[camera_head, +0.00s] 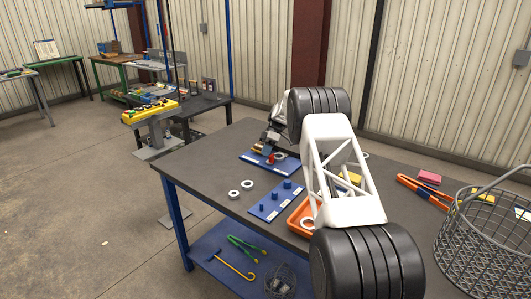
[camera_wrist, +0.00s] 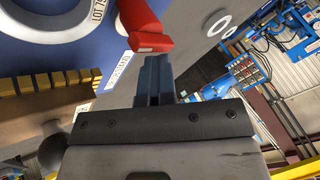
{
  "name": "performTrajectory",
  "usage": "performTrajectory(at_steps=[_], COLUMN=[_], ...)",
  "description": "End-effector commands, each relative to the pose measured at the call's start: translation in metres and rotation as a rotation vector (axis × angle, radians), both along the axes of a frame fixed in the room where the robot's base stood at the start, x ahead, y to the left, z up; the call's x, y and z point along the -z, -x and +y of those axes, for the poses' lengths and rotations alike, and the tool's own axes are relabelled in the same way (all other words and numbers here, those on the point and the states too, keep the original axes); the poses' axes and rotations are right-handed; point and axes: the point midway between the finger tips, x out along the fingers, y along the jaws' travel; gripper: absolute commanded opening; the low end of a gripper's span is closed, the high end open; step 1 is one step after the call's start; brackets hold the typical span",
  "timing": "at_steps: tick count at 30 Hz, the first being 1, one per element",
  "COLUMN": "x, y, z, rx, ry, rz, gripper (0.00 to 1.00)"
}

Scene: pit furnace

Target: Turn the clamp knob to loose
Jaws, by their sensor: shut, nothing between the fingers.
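A red lever-like part (camera_wrist: 143,25), which looks like the clamp knob, shows at the top of the wrist view over a blue plate (camera_wrist: 90,62). In the head view the red part (camera_head: 271,159) is small, on the blue plate (camera_head: 252,163) near the table's back left. My gripper (camera_wrist: 155,68) is shut and empty, its fingertips right at the red part's lower end; I cannot tell if they touch. In the head view my gripper (camera_head: 269,148) is just above the red part. The knob's base and any setting marks are hidden or too small to read.
A white ring lies on the blue plate (camera_head: 280,156). Loose rings (camera_head: 247,184), a blue peg board (camera_head: 275,203), an orange tray (camera_head: 297,222), orange-handled tongs (camera_head: 425,190) and a wire basket (camera_head: 485,235) share the dark table. The table's left front is clear.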

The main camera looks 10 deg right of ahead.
Motion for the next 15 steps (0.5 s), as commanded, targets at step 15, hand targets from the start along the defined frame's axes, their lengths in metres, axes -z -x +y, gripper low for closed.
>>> performTrajectory(at_steps=[15], x=[0.0045], y=[0.0130], z=[-0.0135], rx=[0.002], ry=[0.004], rz=[0.019], gripper=[0.00])
